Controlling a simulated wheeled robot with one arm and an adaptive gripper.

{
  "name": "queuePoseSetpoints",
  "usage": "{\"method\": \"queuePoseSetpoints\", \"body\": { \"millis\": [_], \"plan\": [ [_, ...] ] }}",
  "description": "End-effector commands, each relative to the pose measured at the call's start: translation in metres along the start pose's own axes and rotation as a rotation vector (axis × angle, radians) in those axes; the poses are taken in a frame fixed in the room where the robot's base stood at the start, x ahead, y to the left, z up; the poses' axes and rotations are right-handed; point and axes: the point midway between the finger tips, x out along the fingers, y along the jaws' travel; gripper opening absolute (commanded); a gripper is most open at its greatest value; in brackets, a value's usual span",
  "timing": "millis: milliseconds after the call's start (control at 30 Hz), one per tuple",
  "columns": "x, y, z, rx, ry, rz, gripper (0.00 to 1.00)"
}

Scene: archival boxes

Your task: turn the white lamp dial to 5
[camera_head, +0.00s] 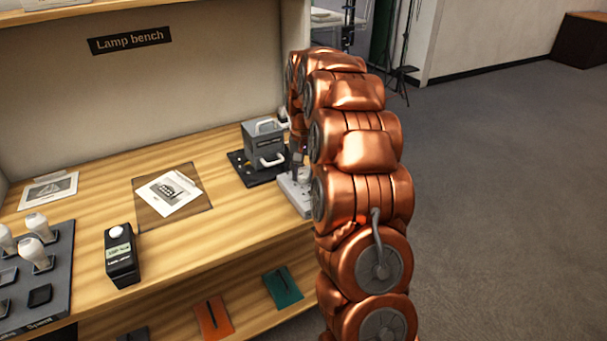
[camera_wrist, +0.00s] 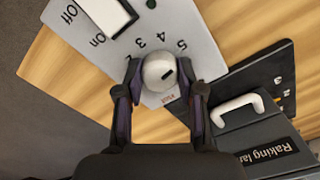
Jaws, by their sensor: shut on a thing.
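The white lamp dial (camera_wrist: 158,68) is a round knob on a light grey control panel (camera_wrist: 205,62) in the wrist view. The numbers 3, 4 and 5 show around its far side, upside down in this view. A short dark mark lies on the knob's lower right part; I cannot tell which number it corresponds to. My gripper (camera_wrist: 161,82) is shut on the dial, one dark finger on each side. In the head view the panel (camera_head: 295,195) shows partly at the bench's right end; my arm hides the dial.
The panel has a white On/Off rocker (camera_wrist: 108,14). The raking lamp (camera_wrist: 250,125), a dark box with a white handle, stands close beside my gripper. On the bench are a black box (camera_head: 122,258), a picture sheet (camera_head: 170,190) and a bulb tray (camera_head: 62,275). Floor (camera_head: 500,200) to the right is clear.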

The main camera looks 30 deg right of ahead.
Motion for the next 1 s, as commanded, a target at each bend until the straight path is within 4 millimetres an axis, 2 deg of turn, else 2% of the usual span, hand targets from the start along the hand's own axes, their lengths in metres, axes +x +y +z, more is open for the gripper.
{"method": "queuePoseSetpoints", "body": {
  "millis": [467,500,733,1000],
  "plan": [
    [-0.0005,-0.0002,-0.0004,0.016,0.001,-0.001,0.03],
    [-0.0005,-0.0002,-0.0004,0.016,0.001,-0.001,0.39],
    [-0.0003,-0.0001,-0.0002,0.015,0.001,0.000,0.63],
    [-0.0002,0.0000,-0.0002,0.015,0.000,0.000,0.63]
  ]
}}
